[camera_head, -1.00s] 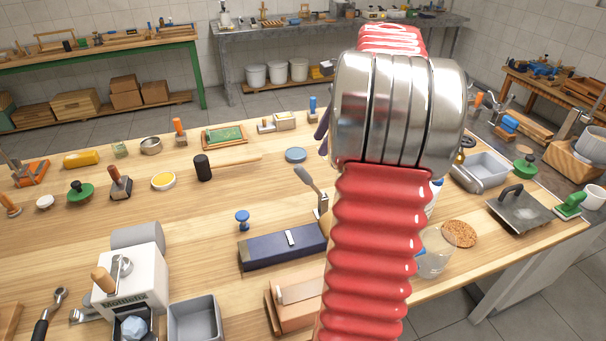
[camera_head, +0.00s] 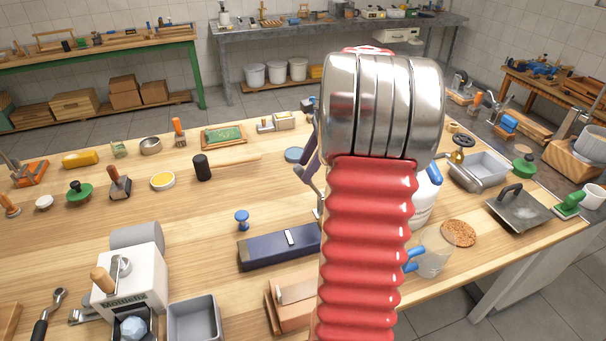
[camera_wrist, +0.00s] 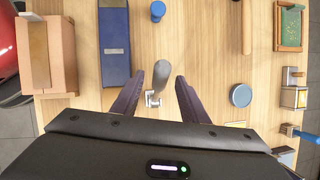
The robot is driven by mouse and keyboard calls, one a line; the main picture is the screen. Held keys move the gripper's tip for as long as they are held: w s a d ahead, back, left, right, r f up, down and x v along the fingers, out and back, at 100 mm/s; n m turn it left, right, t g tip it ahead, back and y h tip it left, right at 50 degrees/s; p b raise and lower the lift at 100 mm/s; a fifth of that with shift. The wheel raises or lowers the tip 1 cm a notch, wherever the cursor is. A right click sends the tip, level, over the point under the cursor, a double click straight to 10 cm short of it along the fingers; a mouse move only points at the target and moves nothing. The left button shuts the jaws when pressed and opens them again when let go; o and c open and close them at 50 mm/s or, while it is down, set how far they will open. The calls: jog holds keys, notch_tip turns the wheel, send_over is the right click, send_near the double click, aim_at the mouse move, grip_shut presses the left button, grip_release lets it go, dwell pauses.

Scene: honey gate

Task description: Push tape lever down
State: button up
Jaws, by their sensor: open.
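A lever with a grey rounded paddle (camera_wrist: 161,74) and a small metal bracket (camera_wrist: 153,99) stands on the wooden bench; I take it for the tape lever. In the wrist view my gripper (camera_wrist: 159,77) is open, with one dark finger on each side of the paddle. Nothing is held, and I cannot tell whether a finger touches the paddle. In the head view my red arm hides most of this spot. A dark finger of my gripper (camera_head: 307,155) shows at the arm's left edge, and only a sliver of the lever shows below it.
A white machine with a wooden handle (camera_head: 131,285) stands at front left. A round blue disc (camera_wrist: 241,95) and a mallet (camera_wrist: 247,28) lie nearby.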

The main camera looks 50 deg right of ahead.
aim_at(310, 184)
jog(key=shift+x, duration=2.1)
grip_shut()
jog(key=shift+d, duration=0.1)
